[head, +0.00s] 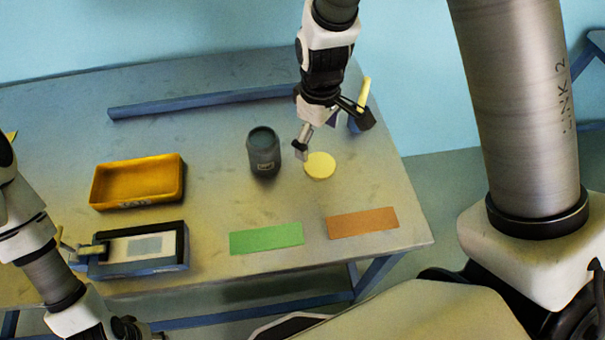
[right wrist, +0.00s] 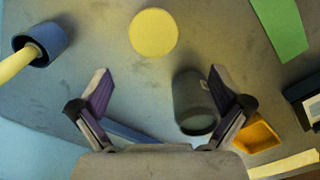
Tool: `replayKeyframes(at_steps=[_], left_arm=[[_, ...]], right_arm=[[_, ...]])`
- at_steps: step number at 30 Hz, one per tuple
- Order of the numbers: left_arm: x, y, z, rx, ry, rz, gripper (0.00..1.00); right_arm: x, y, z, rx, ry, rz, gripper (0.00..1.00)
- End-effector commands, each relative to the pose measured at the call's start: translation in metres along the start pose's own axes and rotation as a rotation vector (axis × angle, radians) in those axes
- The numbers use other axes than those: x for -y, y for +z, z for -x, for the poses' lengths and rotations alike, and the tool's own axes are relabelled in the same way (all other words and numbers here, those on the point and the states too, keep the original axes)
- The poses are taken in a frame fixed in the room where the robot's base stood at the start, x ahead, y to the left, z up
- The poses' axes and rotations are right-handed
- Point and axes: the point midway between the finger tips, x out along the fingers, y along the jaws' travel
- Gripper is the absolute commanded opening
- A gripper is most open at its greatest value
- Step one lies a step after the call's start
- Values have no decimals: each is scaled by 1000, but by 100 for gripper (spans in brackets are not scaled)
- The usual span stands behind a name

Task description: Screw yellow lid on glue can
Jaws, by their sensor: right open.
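The yellow lid (head: 320,165) is a flat round disc lying on the table, just right of the dark grey glue can (head: 263,154). The can stands upright with its dark top uncovered. My right gripper (head: 332,132) is open and empty above the table, beside the lid, with one fingertip between can and lid in the head view. In the right wrist view, the lid (right wrist: 153,32) lies ahead of the spread fingers, and the can (right wrist: 192,105) is partly behind the right finger.
Green (head: 266,239) and orange-brown (head: 362,223) mats lie in front. A blue cylinder with a yellow handle (right wrist: 40,45) stands near the right gripper. A blue bar (head: 200,101) is behind.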

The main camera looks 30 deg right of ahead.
Motion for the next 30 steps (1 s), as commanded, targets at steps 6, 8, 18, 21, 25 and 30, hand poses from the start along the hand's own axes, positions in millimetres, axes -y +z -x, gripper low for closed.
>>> replayKeyframes(at_steps=[6,8,18,21,25,30], left_arm=[[0,0,-8,0,0,-2,40],[0,0,-7,0,0,-2,40],[0,0,-8,0,0,-1,40],[0,0,-8,0,0,-1,40],[0,0,-8,0,0,-1,40],[0,0,-7,0,0,-1,40]], right_arm=[[0,-1,-6,-1,9,5,100],[0,-1,-6,-1,9,5,100],[0,-1,-25,2,6,4,100],[-1,-1,-32,0,8,4,100],[-1,-1,-32,-1,9,5,100],[-1,-1,-36,1,7,5,100]])
